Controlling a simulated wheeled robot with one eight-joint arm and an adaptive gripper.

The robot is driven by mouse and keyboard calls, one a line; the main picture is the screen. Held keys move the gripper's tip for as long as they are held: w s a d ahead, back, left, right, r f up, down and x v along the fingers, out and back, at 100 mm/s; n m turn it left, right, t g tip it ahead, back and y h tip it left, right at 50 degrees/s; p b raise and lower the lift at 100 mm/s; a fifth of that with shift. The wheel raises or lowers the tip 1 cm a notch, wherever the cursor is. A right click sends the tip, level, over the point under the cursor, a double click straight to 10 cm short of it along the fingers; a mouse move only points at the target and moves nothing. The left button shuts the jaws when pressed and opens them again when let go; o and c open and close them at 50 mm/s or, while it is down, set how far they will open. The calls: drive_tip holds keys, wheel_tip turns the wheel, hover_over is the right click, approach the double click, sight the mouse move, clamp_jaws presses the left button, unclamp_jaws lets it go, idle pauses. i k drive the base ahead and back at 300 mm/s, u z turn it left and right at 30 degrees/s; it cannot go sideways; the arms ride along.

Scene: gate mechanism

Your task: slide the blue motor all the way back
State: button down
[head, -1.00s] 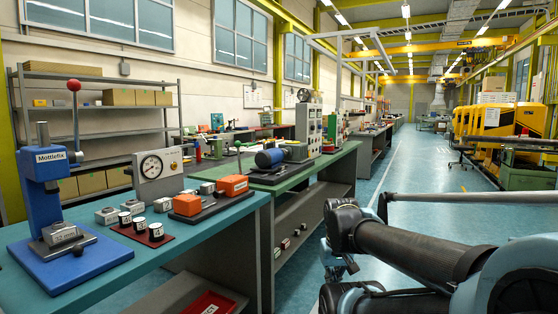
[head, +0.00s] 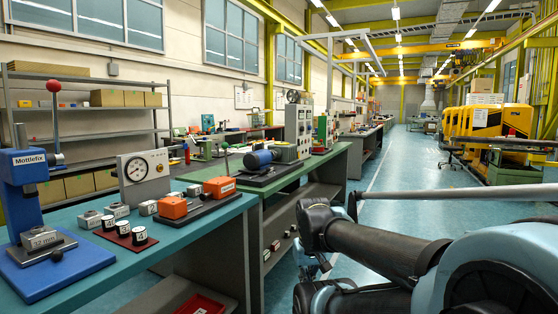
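The blue motor (head: 260,158) is a small blue cylinder on a dark base plate (head: 272,176), on the green-topped bench (head: 296,184) left of the picture's middle. A grey block sits right beside its right end. A thin upright lever with a green knob (head: 225,147) stands at the left of the plate. My arm fills the lower right, well to the right of the bench and apart from the motor. Small dark jointed parts, perhaps my gripper (head: 318,265), show below its bend. They are mostly hidden behind the arm, so its opening cannot be made out.
The nearer teal bench (head: 185,222) holds a blue press (head: 25,195), a dial gauge (head: 144,178), small blocks and orange clamps. A grey cabinet (head: 300,128) with dials stands behind the motor. The blue floor aisle (head: 400,175) right of the benches is clear.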

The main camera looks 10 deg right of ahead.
sight(256, 162)
drive_tip(key=i, duration=0.9)
drive_tip(key=u, duration=0.05)
